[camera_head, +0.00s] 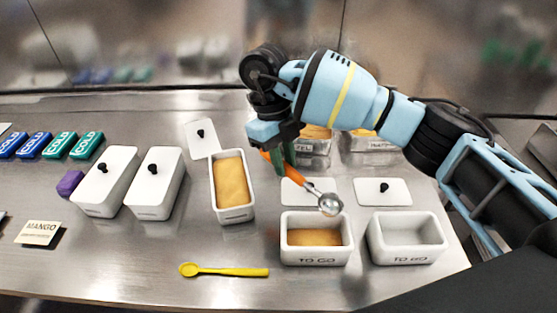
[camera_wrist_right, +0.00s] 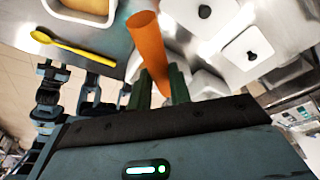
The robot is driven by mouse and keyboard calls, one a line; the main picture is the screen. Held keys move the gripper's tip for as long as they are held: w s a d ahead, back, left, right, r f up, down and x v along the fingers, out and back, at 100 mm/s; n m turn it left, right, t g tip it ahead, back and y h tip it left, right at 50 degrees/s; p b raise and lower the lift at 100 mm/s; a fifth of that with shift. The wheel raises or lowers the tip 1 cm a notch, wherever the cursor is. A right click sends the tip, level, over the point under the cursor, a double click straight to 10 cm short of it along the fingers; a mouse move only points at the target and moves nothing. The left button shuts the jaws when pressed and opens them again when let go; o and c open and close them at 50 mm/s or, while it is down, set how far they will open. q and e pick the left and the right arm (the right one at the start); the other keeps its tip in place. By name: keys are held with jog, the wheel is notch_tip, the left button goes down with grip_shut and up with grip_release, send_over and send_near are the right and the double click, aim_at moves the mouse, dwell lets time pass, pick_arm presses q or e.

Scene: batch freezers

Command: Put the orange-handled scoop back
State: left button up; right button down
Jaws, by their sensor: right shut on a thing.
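The orange-handled scoop (camera_head: 328,202) is in my right gripper (camera_head: 284,152), off the counter. Its orange handle runs up into the fingers, and its shiny metal bowl hangs at the lower right, over the back of the left TO GO tub. The bowl looks empty. In the right wrist view the orange handle (camera_wrist_right: 147,45) rises between the green fingers (camera_wrist_right: 160,85), which are shut on it. The left TO GO tub (camera_head: 316,260) holds a tan layer; the right TO GO tub (camera_head: 407,258) looks empty. My left gripper is not seen in the head view.
A long open pan (camera_head: 233,214) of tan ice cream stands left of the scoop, two lidded white pans (camera_head: 153,183) farther left. A yellow spoon (camera_head: 225,270) lies at the front. Lids (camera_head: 383,192) lie behind the tubs; metal-sided containers (camera_head: 313,148) stand behind them.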

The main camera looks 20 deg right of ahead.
jog(key=s+d+n+t, duration=0.3)
jog(key=d+n, duration=0.1)
jog(key=n, duration=1.1)
jog(key=s+d+n+t+y, duration=0.1)
jog(key=s+d+n+t, duration=0.2)
jog(key=n, duration=1.2)
jog(key=shift+s+d+y, duration=0.3)
jog(key=shift+s+d, duration=0.25)
jog(key=shift+s, duration=0.05)
jog(key=shift+a+f, duration=0.1)
